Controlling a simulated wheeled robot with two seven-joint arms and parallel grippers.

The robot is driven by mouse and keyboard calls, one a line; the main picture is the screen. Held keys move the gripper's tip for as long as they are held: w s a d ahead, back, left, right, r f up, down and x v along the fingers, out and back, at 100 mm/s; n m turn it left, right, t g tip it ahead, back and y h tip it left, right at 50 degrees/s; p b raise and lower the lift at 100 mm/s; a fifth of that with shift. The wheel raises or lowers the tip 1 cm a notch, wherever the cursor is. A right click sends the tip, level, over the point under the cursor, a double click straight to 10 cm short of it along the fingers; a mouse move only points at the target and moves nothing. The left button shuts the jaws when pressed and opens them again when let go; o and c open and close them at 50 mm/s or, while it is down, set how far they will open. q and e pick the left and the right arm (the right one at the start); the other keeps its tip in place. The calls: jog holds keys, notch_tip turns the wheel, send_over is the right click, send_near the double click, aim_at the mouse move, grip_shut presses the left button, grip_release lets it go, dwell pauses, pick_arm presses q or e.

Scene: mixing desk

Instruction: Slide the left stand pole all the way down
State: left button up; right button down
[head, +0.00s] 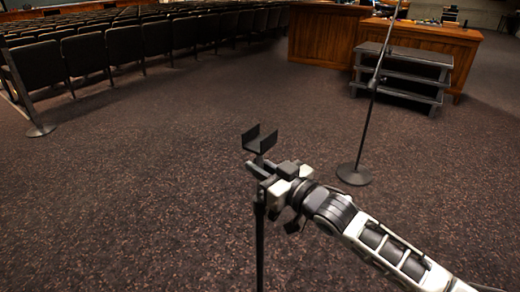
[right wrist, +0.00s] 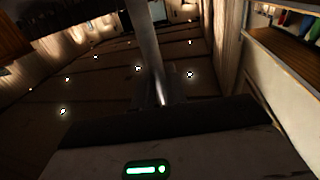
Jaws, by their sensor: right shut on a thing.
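A thin black stand pole (head: 260,245) rises from the bottom edge of the head view, with a U-shaped dark cradle (head: 260,143) on top. My right gripper (head: 262,180) comes in from the lower right and is shut on the pole just below the cradle. The fingers hide a short part of the pole there. The base of the stand is out of view. In the right wrist view a pale, upright bar (right wrist: 146,45) runs up from the middle; I cannot tell for sure that it is the pole. My left gripper is not in view.
A taller microphone stand (head: 363,130) with a round base (head: 354,175) stands to the right, behind my right arm. A grey step unit (head: 400,75) and a wooden desk (head: 325,35) are farther back. Rows of dark chairs (head: 125,45) fill the upper left. The carpet between is clear.

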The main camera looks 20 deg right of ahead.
notch_tip(320, 180, down, 3)
jog(key=shift+s+r, duration=0.1)
jog(key=shift+r, duration=0.05)
jog(key=shift+f+b, duration=0.3)
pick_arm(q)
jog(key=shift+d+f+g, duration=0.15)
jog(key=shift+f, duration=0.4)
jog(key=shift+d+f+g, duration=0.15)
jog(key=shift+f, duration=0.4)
pick_arm(e)
jog(key=shift+f, duration=0.35)
jog(key=c, duration=1.5)
grip_release()
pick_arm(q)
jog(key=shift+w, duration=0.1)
pick_arm(e)
jog(key=shift+r, duration=0.2)
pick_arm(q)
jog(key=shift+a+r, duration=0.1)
